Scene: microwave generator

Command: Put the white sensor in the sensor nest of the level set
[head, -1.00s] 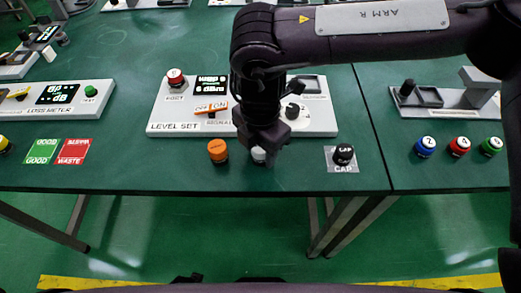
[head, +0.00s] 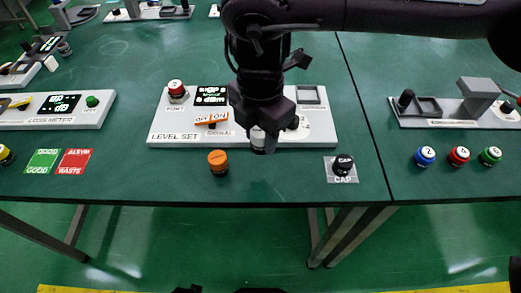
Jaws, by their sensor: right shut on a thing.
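The white sensor (head: 258,139) is in my right gripper (head: 262,142), which is shut on it in the head view. It is held above the front edge of the level set (head: 180,139), a light grey panel. The arm hides part of the panel's middle. A square dark recess (head: 309,95) shows at the panel's back right; I cannot tell whether it is the sensor nest. My left gripper is not in view.
On the level set are a red button (head: 176,88), a display (head: 211,96) and an orange OFF/ON switch (head: 212,119). An orange cylinder (head: 218,161) and a black cap (head: 343,163) on a pad stand in front.

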